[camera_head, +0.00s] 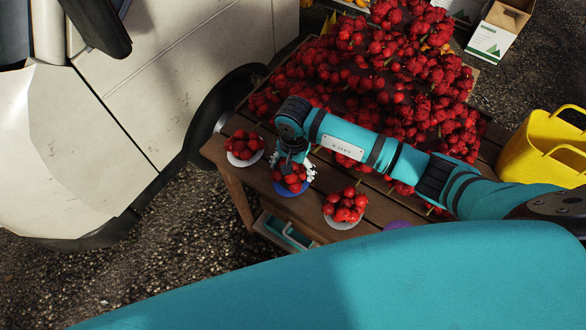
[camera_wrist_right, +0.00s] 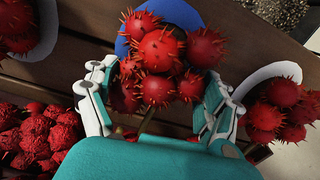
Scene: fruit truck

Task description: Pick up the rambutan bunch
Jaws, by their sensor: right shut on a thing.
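A rambutan bunch (camera_head: 291,177), red and spiky, is on a blue plate (camera_head: 283,190) near the front edge of the wooden table. My right gripper (camera_head: 292,168) reaches down onto this bunch. In the right wrist view the two fingers of my right gripper (camera_wrist_right: 155,98) are on either side of the bunch (camera_wrist_right: 160,52), shut on it, and the blue plate (camera_wrist_right: 190,14) shows behind it. I cannot tell whether the bunch is clear of the plate. My left gripper is not in view.
White plates with rambutans stand on both sides, one at left (camera_head: 243,158) and one at right (camera_head: 340,224). A large rambutan heap (camera_head: 380,75) covers the back of the table (camera_head: 235,175). A white vehicle (camera_head: 150,80) stands close at left.

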